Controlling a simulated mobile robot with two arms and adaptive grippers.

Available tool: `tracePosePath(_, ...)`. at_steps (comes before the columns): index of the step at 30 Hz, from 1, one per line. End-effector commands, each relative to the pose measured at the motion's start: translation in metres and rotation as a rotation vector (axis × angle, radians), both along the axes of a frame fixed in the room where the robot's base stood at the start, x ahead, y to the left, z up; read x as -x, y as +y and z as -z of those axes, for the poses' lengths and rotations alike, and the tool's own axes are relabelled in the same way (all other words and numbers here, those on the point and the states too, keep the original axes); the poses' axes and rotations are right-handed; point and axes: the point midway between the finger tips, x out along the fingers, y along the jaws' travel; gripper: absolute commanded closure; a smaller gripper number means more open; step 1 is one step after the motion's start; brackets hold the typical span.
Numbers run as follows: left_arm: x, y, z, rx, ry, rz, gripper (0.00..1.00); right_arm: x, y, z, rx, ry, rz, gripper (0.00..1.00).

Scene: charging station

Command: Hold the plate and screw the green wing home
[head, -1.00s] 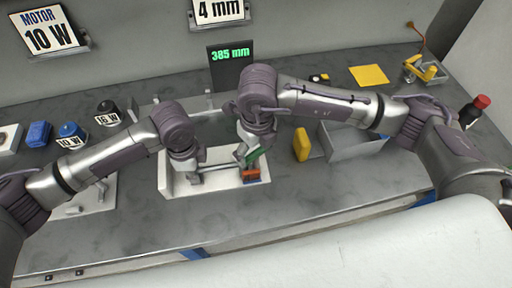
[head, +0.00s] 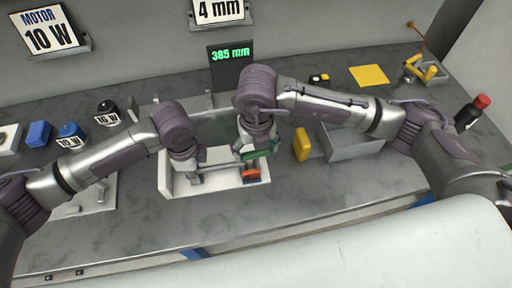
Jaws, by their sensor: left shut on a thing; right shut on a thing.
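My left gripper (head: 190,178) is shut at the left part of the white tray (head: 172,187). A thin grey bar or plate (head: 220,167) runs right from its fingers; the exact grip is too small to see. My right gripper (head: 256,145) is shut on the green wing (head: 257,155), which lies nearly level across its fingertips. An orange piece (head: 251,174) on a dark blue part sits just below the green wing, at the tray's right end. The fingers hide the place where the wing meets what is under it, so I cannot tell if they touch.
A yellow block (head: 302,145) and a grey open bin (head: 355,142) stand right of my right gripper. A black screen (head: 231,68) reading 385 mm stands behind. Blue and black motors (head: 72,133) are at the left. The front of the bench (head: 300,190) is clear.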

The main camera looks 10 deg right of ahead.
Motion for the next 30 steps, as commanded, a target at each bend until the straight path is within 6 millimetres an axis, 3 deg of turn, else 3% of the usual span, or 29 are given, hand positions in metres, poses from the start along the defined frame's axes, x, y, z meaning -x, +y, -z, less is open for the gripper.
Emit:
tracePosePath(5,0.001,0.001,0.001,-0.005,0.003,0.001,1.0,-0.001,0.0,0.0,0.0,-0.002,0.001,0.52)
tracePosePath(6,0.001,0.001,0.001,-0.005,0.003,0.001,1.0,-0.001,0.0,0.0,0.0,-0.002,0.001,0.16)
tracePosePath(9,0.001,0.001,0.001,-0.005,0.003,0.001,1.0,-0.001,0.0,0.0,0.0,-0.002,0.0,0.0)
tracePosePath(22,0.001,0.001,0.001,-0.004,0.002,0.001,1.0,0.0,0.0,-0.006,-0.001,-0.002,-0.002,0.0)
tracePosePath(30,0.001,0.001,0.001,-0.004,0.002,0.001,1.0,0.001,0.0,-0.056,-0.002,-0.007,-0.002,0.0)
